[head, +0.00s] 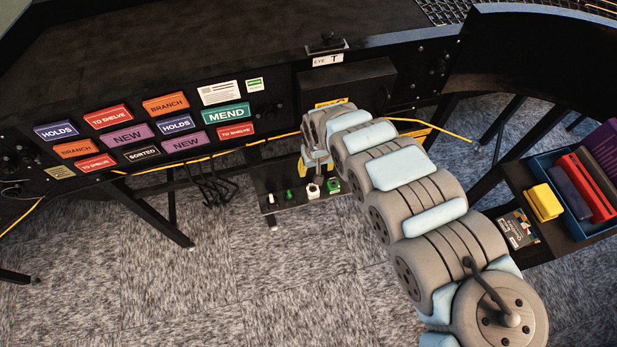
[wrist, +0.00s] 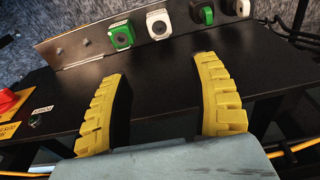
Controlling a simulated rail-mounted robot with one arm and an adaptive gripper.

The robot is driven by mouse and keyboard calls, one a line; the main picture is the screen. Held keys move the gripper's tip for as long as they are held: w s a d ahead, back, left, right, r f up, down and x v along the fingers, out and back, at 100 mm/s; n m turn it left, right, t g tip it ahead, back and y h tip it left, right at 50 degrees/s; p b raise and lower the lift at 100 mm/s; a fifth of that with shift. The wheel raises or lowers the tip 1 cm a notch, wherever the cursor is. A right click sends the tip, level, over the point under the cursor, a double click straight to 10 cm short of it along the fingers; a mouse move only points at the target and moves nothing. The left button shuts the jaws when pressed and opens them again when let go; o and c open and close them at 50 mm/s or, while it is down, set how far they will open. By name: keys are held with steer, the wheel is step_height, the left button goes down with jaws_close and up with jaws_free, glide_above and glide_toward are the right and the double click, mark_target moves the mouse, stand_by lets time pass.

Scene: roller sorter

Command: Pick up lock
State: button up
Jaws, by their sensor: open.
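My gripper (wrist: 160,72) is open and empty, its two yellow ridged fingers spread above a black shelf (wrist: 165,108). In the head view my gripper (head: 317,172) hangs over the same shelf, mostly hidden by my arm. I cannot pick out a lock for certain. Along the shelf's far edge in the wrist view stand a green block (wrist: 121,36) and a white block (wrist: 157,24), each with a round face. A green piece (wrist: 204,14) and a white piece (wrist: 239,7) stand farther right. None is between the fingers.
A metal strip (wrist: 75,45) edges the shelf. A red part (wrist: 9,103) with a yellow label sits at the left. A yellow cable (head: 430,125) runs along the dark sorter frame. A bin (head: 575,195) holds books at right. Carpet below is open.

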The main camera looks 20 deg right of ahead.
steer(key=b, duration=0.4)
glide_above(313, 190)
steer(key=s, duration=0.1)
step_height(313, 190, down, 11)
steer(key=shift+f, duration=0.1)
steer(key=shift+w+d+f, duration=0.1)
steer(key=shift+w+f, duration=0.05)
steer(key=shift+f, duration=0.35)
steer(key=shift+a+f+b, duration=0.25)
steer(key=shift+f+b, duration=0.55)
steer(key=shift+f, duration=0.5)
steer(key=shift+w+f+b, duration=0.1)
steer(key=shift+f+b, duration=0.5)
steer(key=shift+f, duration=0.7)
steer(key=shift+w+d, duration=0.1)
steer(key=c, duration=1)
